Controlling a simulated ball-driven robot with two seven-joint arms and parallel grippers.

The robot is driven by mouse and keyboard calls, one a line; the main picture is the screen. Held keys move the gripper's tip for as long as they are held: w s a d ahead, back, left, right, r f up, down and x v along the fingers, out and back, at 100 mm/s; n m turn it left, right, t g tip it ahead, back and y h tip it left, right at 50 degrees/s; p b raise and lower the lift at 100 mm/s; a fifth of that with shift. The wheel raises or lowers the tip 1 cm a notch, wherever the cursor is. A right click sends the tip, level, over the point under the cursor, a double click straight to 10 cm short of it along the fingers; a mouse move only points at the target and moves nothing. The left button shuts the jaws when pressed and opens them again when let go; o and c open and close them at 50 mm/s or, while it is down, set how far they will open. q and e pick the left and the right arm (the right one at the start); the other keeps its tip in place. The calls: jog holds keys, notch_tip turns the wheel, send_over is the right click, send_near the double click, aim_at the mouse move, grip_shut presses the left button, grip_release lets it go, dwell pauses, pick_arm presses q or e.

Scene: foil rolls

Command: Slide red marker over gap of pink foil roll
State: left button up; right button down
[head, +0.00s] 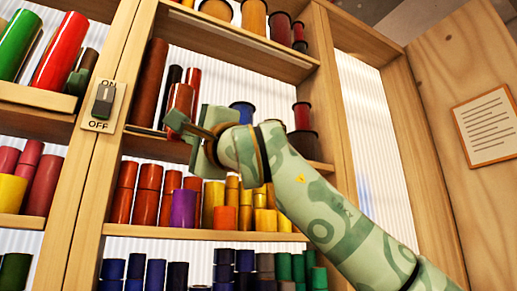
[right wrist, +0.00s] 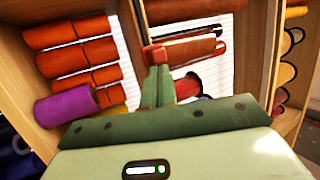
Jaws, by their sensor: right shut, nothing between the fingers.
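My right gripper (head: 180,124) reaches in from the right to the middle shelf, its fingers shut and empty in front of a red roll (head: 181,98). In the right wrist view its fingers (right wrist: 159,72) overlap the lower edge of a reddish-brown roll (right wrist: 186,49); I cannot tell whether they touch it. Dull pink-red rolls (head: 31,155) stand on the left shelf. I cannot make out which roll is the pink one with the gap, nor a separate red marker.
Wooden uprights and shelf edges (head: 210,235) frame the compartments. Close left is an ON/OFF switch (head: 103,100). Orange and purple rolls (head: 184,207) fill the shelf below. Black-ended spools (head: 302,116) stand behind my right wrist. A paper notice (head: 490,125) hangs at right.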

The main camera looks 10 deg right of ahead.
aim_at(169, 131)
jog(key=shift+s+a, duration=0.25)
jog(key=shift+a, duration=0.25)
jog(key=shift+s+a, duration=0.2)
jog(key=shift+a, duration=0.45)
jog(key=shift+s+a, duration=0.4)
jog(key=shift+a, duration=0.55)
jog(key=shift+d+b, duration=0.2)
jog(key=shift+b, duration=0.1)
jog(key=s+b, duration=0.1)
jog(key=s+d+b, duration=0.1)
jog(key=s+b, duration=0.1)
jog(key=s, duration=0.1)
jog(key=shift+s+d, duration=0.1)
jog(key=shift+d, duration=0.2)
